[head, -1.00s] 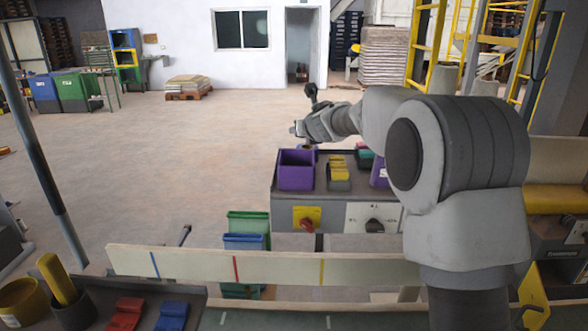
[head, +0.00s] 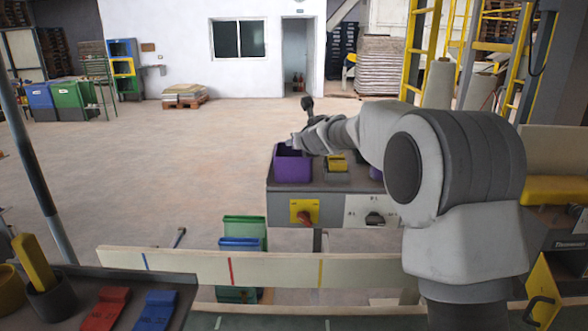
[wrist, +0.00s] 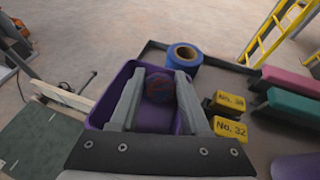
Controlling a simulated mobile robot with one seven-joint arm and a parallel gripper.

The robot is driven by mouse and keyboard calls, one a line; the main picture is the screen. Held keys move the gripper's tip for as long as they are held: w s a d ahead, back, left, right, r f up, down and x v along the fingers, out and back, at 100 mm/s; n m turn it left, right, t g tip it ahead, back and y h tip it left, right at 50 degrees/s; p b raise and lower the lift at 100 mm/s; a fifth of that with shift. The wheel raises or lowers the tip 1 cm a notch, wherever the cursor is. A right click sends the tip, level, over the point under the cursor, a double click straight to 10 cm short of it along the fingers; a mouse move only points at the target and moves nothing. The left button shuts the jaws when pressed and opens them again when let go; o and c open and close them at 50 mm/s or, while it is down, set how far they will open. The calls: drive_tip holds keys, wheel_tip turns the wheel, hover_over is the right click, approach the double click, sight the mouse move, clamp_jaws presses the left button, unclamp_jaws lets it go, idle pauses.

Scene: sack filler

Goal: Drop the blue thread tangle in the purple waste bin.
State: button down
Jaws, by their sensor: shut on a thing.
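The purple waste bin (head: 293,169) stands at the left end of a grey bench top in the head view. My gripper (head: 298,138) is at the bin's top there, too small to make out its fingers. The tangle sits between the two fingertips, over the mouth of the purple bin (wrist: 107,97). The fingers hide part of the bin's rim and inside. I cannot tell how far below the rim the tangle is.
A blue tape roll (wrist: 183,56) stands just behind the bin. Yellow blocks marked No. 38 and No. 32 (wrist: 230,129) sit to the right, with green and pink items (wrist: 291,80) farther right. A pale rail (head: 190,264) crosses in front of the bench.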

drive_tip(key=shift+c, duration=1.5)
unclamp_jaws()
drive_tip(key=v, duration=1.7)
drive_tip(key=shift+s, duration=0.2)
drive_tip(key=shift+d+r, duration=0.1)
drive_tip(key=shift+r, duration=0.05)
